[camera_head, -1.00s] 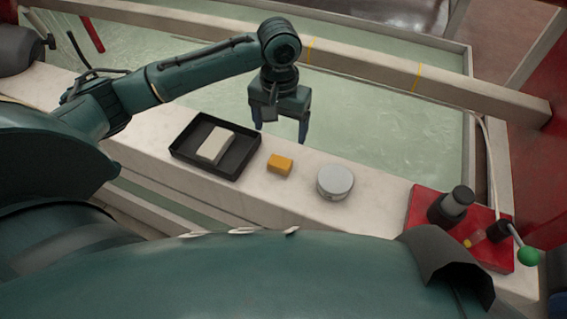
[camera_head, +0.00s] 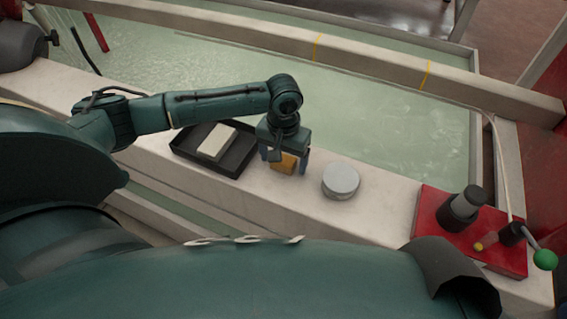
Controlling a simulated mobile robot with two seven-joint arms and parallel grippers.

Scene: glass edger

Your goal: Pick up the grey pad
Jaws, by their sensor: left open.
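A round grey pad (camera_head: 341,178), a light-grey disc with a pale side, lies on the white ledge. It is the grey thing that best fits the name. My left gripper (camera_head: 284,159) is open and points down to the left of the grey pad, apart from it. Its fingers show on either side of a yellow-orange block (camera_head: 286,165), which the gripper partly hides. I cannot tell whether they touch the block. My right gripper is not in view.
A black tray (camera_head: 238,165) holding a pale cream block (camera_head: 217,142) stands left of the yellow block. A red plate (camera_head: 430,215) with a dark cylinder (camera_head: 461,210) and a green-knobbed lever (camera_head: 545,260) is at right. A greenish, wet-looking basin (camera_head: 390,125) lies behind the ledge (camera_head: 385,215).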

